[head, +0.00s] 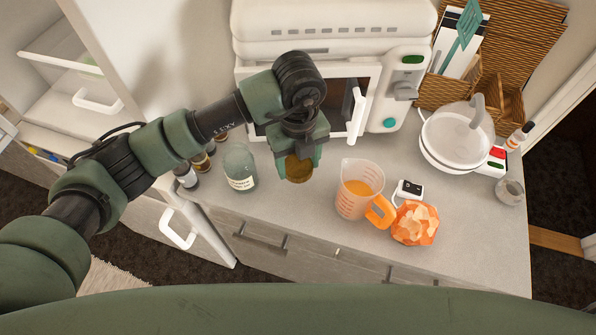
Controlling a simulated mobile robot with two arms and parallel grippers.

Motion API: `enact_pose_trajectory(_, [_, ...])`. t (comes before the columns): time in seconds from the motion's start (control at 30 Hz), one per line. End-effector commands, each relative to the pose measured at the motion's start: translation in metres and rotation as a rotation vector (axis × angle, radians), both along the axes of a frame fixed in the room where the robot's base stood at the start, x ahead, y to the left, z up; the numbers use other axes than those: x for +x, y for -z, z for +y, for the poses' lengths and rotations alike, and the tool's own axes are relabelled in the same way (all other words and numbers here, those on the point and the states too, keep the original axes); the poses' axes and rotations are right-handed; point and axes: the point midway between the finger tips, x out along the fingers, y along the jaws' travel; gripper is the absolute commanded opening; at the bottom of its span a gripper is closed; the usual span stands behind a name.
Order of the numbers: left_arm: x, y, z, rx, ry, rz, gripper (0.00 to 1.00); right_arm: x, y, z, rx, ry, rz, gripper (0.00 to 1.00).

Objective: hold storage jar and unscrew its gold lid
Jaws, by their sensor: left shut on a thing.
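The storage jar (240,173) is clear glass with a pale label and stands upright on the counter, left of my left gripper. No lid shows on its top. My left gripper (298,160) points down and is shut on a round gold lid (299,170), with one finger on each side. The lid is to the right of the jar and apart from it. I cannot tell how high it is above the counter. My right gripper is not in view.
An orange-handled measuring jug (358,190) stands right of the lid, beside a faceted orange object (414,223). A white microwave (340,55) is behind. Small bottles (187,177) stand left of the jar. A white bowl (457,138) is at right. The front right counter is clear.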

Motion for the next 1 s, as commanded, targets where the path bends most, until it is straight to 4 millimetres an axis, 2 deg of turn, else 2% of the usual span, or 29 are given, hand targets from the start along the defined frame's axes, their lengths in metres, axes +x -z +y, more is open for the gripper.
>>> enact_pose_trajectory(0.5, [-0.001, 0.061, 0.0, 0.001, 0.001, 0.001, 0.11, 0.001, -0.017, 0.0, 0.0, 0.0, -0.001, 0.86])
enact_pose_trajectory(0.9, [0.0, 0.068, 0.0, -0.001, 0.002, -0.001, 0.11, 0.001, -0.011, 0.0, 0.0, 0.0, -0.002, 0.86])
enact_pose_trajectory(0.93, [0.0, 0.067, 0.0, -0.001, 0.002, -0.001, 0.65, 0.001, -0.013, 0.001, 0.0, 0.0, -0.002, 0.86])
enact_pose_trajectory(1.0, [0.0, 0.066, 0.0, -0.001, 0.002, 0.0, 0.81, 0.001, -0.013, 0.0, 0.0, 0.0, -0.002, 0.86])
